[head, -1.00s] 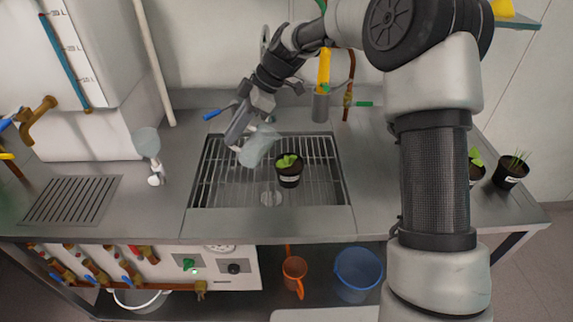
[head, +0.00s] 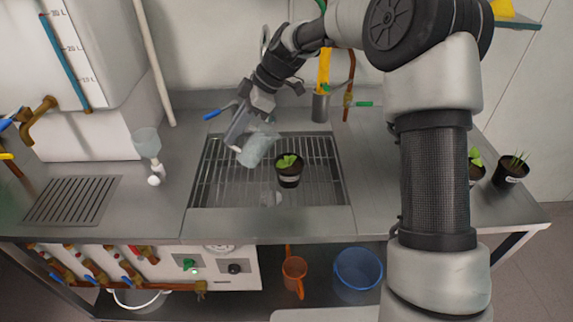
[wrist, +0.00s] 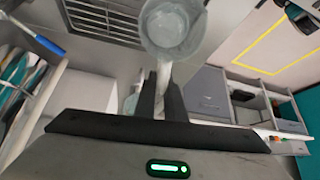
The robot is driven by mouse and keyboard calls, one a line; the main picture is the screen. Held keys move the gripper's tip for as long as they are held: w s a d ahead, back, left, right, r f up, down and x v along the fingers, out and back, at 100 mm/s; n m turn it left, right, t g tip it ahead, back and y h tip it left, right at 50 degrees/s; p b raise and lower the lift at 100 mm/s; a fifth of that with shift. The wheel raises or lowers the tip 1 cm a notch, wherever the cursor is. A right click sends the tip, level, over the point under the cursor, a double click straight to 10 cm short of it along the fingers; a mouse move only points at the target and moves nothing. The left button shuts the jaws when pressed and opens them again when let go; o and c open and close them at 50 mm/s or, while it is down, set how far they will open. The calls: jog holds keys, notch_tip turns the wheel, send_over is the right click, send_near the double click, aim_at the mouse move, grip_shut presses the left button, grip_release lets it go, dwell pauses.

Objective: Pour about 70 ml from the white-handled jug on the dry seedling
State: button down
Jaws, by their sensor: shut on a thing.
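My gripper (head: 236,136) is shut on the white handle (wrist: 163,76) of a clear jug (head: 256,150). The jug is held above the left part of the sink grate and looks tilted. It also shows in the wrist view (wrist: 172,28), with its inside partly visible. A seedling with green leaves in a black pot (head: 289,174) stands on the grate, just right of the jug and apart from it. I cannot make out a stream of water or the water level in the jug.
The grate (head: 215,185) is set in a steel counter. Two more potted plants (head: 510,172) stand at the right end. A grey cup (head: 320,108) is behind the grate.

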jog(key=shift+s+a+f+t+h+b, duration=0.15)
jog(key=shift+a+f+h, duration=0.9)
jog(key=shift+f, duration=1.05)
jog(key=shift+s+a+f+t+h+b, duration=0.1)
jog(key=shift+a+f+t+h+b, duration=0.15)
jog(key=shift+a+f+h, duration=1.4)
jog(key=shift+s+a+f+t+h+b, duration=0.2)
jog(key=shift+f+h, duration=0.6)
jog(key=shift+f, duration=1.8)
jog(key=shift+w+d, duration=0.1)
jog(key=shift+w, duration=0.05)
